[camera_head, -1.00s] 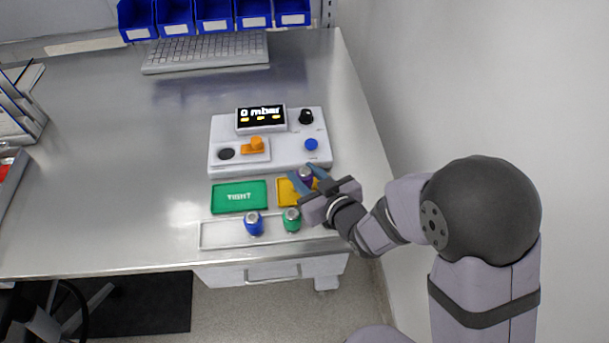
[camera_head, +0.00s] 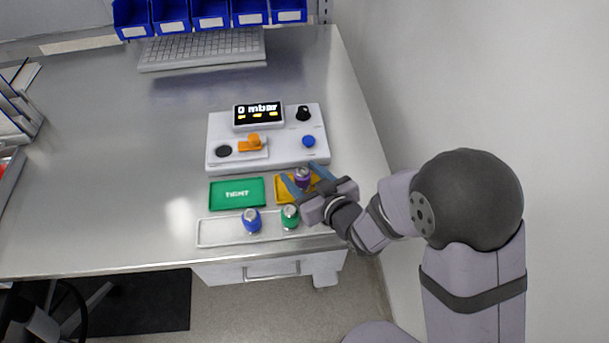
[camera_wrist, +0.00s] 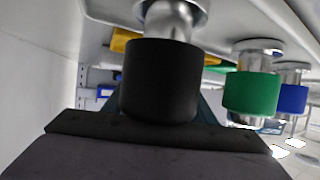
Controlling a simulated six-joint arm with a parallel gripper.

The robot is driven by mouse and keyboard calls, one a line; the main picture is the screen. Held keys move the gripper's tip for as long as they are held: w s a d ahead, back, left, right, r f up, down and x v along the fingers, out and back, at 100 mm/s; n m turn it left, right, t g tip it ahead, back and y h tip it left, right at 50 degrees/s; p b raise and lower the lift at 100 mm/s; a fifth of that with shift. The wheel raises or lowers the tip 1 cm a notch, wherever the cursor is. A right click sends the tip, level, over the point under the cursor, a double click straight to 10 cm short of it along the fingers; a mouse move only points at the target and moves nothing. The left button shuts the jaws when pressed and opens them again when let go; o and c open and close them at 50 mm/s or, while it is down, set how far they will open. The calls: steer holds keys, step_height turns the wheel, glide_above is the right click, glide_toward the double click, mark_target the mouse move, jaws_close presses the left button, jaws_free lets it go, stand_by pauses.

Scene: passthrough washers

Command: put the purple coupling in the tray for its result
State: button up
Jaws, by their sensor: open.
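The purple coupling (camera_head: 302,179) stands upright, its metal top showing, at the yellow tray (camera_head: 281,190) in the head view. My gripper (camera_head: 306,176) is open, with a blue finger on either side of the coupling; no contact can be seen. My wrist covers the yellow tray's right part. The green tray (camera_head: 237,193), marked "TIGHT", is empty to its left. In the wrist view a dark coupling (camera_wrist: 160,80) stands close to the camera and hides the fingertips and the purple coupling. The yellow tray (camera_wrist: 150,47) shows behind it.
The blue coupling (camera_head: 252,222) and green coupling (camera_head: 290,218) stand in the pale rack tray (camera_head: 216,234) in front. The white tester (camera_head: 285,155) reads "0 mbar" just behind the trays.

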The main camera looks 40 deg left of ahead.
mark_target(306, 176)
steer(key=shift+r, duration=0.1)
steer(key=shift+r, duration=0.15)
steer(key=shift+s+d, duration=0.1)
steer(key=shift+d, duration=0.2)
steer(key=v, duration=0.6)
steer(key=shift+s+d+r, duration=0.1)
steer(key=shift+d+r, duration=0.15)
steer(key=shift+r, duration=0.05)
steer(key=p, duration=0.3)
steer(key=shift+d+r, duration=0.1)
steer(key=shift+r, duration=0.1)
steer(key=shift+p, duration=0.8)
steer(key=p+v, duration=0.1)
steer(key=p, duration=0.4)
steer(key=shift+s+d, duration=0.15)
steer(key=shift+d, duration=0.05)
steer(key=shift+s+d+r+p, duration=0.1)
steer(key=shift+d+p, duration=0.2)
steer(key=shift+p, duration=0.6)
steer(key=shift+v, duration=1.15)
